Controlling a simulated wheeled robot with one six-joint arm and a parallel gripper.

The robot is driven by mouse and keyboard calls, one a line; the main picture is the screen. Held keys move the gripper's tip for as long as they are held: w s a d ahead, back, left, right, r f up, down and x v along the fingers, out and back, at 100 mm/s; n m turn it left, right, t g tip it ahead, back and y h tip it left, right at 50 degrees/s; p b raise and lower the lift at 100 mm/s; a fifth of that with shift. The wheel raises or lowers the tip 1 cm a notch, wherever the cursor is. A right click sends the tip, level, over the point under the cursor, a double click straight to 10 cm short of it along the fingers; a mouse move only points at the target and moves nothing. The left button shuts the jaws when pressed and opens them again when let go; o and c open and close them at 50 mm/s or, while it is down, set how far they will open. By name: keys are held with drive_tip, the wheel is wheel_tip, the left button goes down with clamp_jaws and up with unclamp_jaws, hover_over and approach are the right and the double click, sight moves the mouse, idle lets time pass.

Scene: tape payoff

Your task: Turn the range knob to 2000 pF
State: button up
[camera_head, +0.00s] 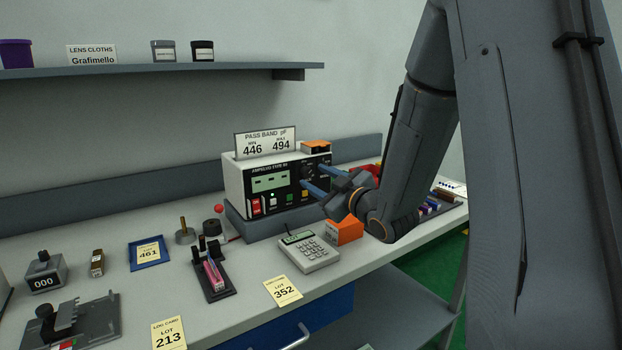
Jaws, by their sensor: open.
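The capacitance meter (233,180) is a white box with a black front panel, standing on a grey block on the bench. Its greenish display (270,182) shows only dashes. The range knob (306,172) seems to be the dark round shape at the right of the panel; its pointer and scale marks are too small to read. My gripper (312,174) is open, its two blue fingers reaching toward the panel on either side of the knob area. I cannot tell whether they touch the knob. The fingers hide part of the panel's right side.
Red, white, green and yellow buttons line the panel's lower edge. A pass band sign (265,143) and an orange-topped box (316,147) sit on the meter.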

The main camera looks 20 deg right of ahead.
sight(308, 173)
drive_tip(key=v, duration=0.5)
drive_tip(key=shift+b, duration=0.3)
drive_tip(key=shift+r+p, duration=0.1)
drive_tip(key=shift+p, duration=0.5)
drive_tip(key=shift+n, duration=0.9)
drive_tip(key=p+x, duration=0.3)
drive_tip(key=x, duration=0.5)
drive_tip(key=shift+w+f+p, duration=0.1)
drive_tip(key=shift+f+p, duration=0.1)
drive_tip(key=shift+p, duration=0.15)
